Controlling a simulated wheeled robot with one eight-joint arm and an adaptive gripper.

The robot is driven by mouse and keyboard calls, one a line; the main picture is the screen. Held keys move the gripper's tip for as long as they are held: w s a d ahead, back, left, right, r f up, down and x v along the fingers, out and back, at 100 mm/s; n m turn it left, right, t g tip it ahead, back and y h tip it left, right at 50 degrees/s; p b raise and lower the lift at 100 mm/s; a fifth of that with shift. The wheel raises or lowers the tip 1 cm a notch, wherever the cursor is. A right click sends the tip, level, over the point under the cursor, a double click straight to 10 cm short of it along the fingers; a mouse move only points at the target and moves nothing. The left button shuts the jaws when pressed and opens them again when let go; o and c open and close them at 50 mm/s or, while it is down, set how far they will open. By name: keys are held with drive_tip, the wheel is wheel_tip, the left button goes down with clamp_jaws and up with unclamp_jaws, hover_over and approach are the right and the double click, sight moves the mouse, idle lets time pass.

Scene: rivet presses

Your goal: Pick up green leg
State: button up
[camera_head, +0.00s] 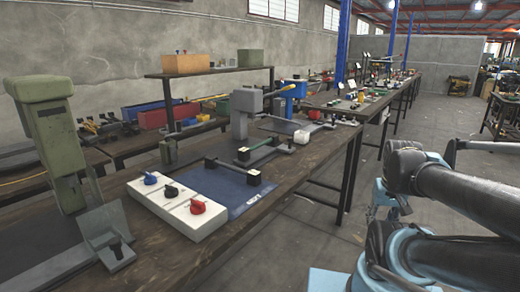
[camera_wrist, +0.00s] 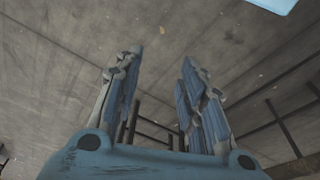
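I cannot tell which of these is the green leg. My gripper (camera_wrist: 160,64) shows in the wrist view with its two blue-grey fingers apart and nothing between them. The wrist view shows mostly bare grey floor and some dark bench framework, and no green part. In the head view my arm is at the right, away from the bench.
A white box with blue, black and red knobs (camera_head: 178,207) sits left of the mat. A large green press (camera_head: 50,125) stands at the far left, a grey press (camera_head: 246,104) beyond the mat. The floor aisle (camera_head: 310,235) right of the bench is clear.

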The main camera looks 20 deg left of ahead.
drive_tip(key=w+a+r+n+y, duration=0.4)
drive_tip(key=w+a+r+n, duration=1.9)
drive_tip(key=a, duration=0.3)
drive_tip(key=w+a+r+n+y, duration=0.2)
drive_tip(key=w+a+n, duration=0.2)
drive_tip(key=a+n, duration=0.55)
drive_tip(key=m, duration=0.1)
hover_over(262, 143)
drive_tip(key=s+d, duration=0.2)
drive_tip(key=d, duration=0.1)
drive_tip(key=f, duration=0.9)
drive_tip(key=shift+w+a+f, duration=0.15)
drive_tip(key=shift+w+f, duration=0.1)
drive_tip(key=shift+f, duration=0.15)
drive_tip(key=shift+w+x, duration=0.15)
drive_tip(key=shift+x, duration=1.2)
drive_tip(key=shift+w+x, duration=0.1)
drive_tip(key=shift+x, duration=1.2)
clamp_jaws()
